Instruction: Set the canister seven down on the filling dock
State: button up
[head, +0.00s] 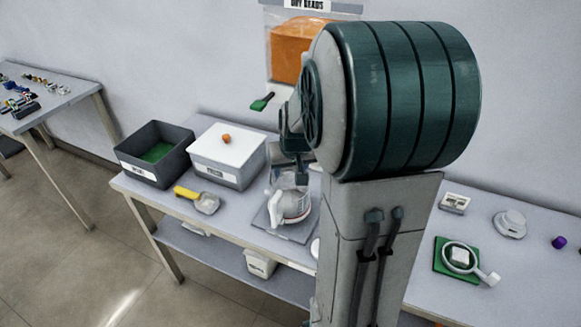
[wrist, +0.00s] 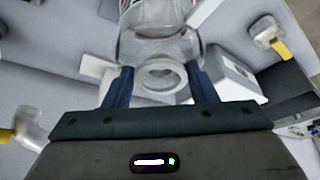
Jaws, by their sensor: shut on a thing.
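My gripper (head: 290,155) points down over the table, and its fingers are shut on a clear canister (head: 290,205) with pale parts. The wrist view shows the clear canister (wrist: 160,45) held at its round knob between the two dark blue fingers (wrist: 160,82). The canister looks roughly upright, over or on a flat grey plate (head: 272,229), which appears to be the filling dock. I cannot tell whether it touches the plate. No number on the canister is readable. My arm hides part of the table to the right.
Left of the canister are a yellow-handled scoop (head: 197,199), a white-lidded box (head: 228,158) and a dark open bin (head: 155,152). An orange bead dispenser (head: 287,55) hangs on the wall. At right, a magnifier (head: 462,258) lies over a green mat (head: 440,262).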

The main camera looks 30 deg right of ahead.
jog(key=shift+f, duration=0.3)
jog(key=o, duration=1.5)
jog(key=shift+c, duration=0.2)
jog(key=v, duration=1.3)
jog(key=shift+r, duration=0.4)
jog(key=s+a+f+n, duration=0.1)
jog(key=s+a+f, duration=0.2)
jog(key=s+a, duration=0.3)
jog(key=s+a+f+n+g+y, duration=0.1)
jog(key=s+a+f, duration=0.3)
jog(key=s+a, duration=0.2)
jog(key=shift+s+a+f+n+g, duration=0.2)
jog(key=shift+s+n+g, duration=0.1)
jog(key=shift+s, duration=0.05)
